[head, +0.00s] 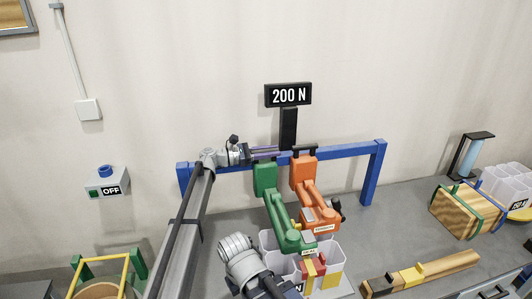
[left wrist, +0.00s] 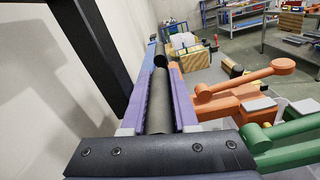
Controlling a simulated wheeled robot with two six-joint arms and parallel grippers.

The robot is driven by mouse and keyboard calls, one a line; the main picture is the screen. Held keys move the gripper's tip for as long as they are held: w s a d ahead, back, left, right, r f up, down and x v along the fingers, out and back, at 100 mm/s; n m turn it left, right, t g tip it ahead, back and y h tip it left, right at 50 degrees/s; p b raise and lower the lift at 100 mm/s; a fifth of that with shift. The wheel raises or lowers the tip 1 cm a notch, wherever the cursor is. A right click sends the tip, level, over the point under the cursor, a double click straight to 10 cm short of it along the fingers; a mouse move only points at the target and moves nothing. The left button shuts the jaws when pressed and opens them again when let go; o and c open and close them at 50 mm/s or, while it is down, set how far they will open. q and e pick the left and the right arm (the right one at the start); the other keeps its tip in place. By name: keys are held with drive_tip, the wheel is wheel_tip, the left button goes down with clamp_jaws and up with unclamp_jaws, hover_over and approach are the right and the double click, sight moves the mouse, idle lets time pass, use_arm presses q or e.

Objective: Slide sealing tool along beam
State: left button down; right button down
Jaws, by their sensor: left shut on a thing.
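A blue beam (head: 345,151) on two legs stands against the wall. A green tool (head: 279,205) and an orange tool (head: 304,177) hang side by side from it, green on the left. Each has a small label on its lower part, too small to read surely. My left gripper (head: 268,152) lies along the beam at the green tool's top, pointing right. In the left wrist view its purple fingers (left wrist: 164,78) are shut around a dark round handle (left wrist: 161,105). The green tool (left wrist: 285,138) and orange tool (left wrist: 240,95) also show there. My right gripper is not seen.
A "200 N" sign (head: 288,95) stands behind the beam. Clear bins (head: 333,259) with red and yellow pieces stand below the tools. A strapped wooden crate (head: 463,211) and a wooden bar (head: 431,270) lie to the right. An "OFF" switch box (head: 107,184) is on the left wall.

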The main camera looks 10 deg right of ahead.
use_arm(q)
drive_tip(key=shift+d, duration=0.25)
drive_tip(key=c, duration=0.9)
unclamp_jaws()
drive_tip(key=shift+d, duration=0.15)
drive_tip(key=shift+o, duration=1.1)
drive_tip(key=shift+a, duration=0.2)
drive_tip(key=a, duration=0.7)
drive_tip(key=shift+a, duration=0.3)
